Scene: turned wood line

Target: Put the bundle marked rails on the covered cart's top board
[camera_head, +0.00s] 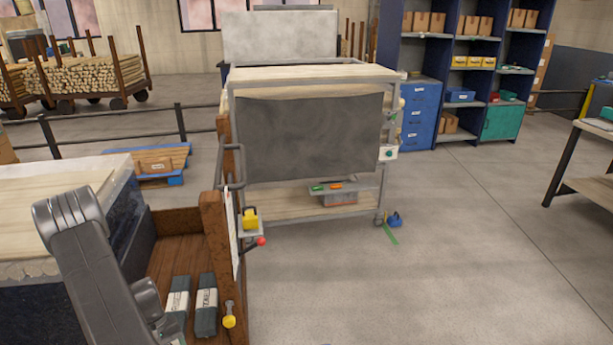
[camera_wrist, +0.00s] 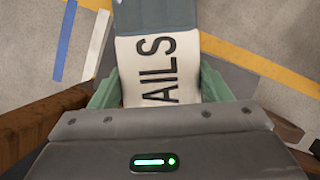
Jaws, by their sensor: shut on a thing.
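My gripper (camera_wrist: 158,92) is shut on a bundle marked rails (camera_wrist: 180,18), its green fingers on either side of the white label. Only the letters "AILS" show; the rest is hidden by my gripper.
A brown post (camera_head: 212,250) with a yellow knob (camera_head: 229,321) stands at the wooden-sided cart's right side. A railing (camera_head: 110,137) runs behind at left. Blue shelves (camera_head: 475,45) stand at the back right, and a table (camera_head: 590,128) at the far right. The floor at right is open.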

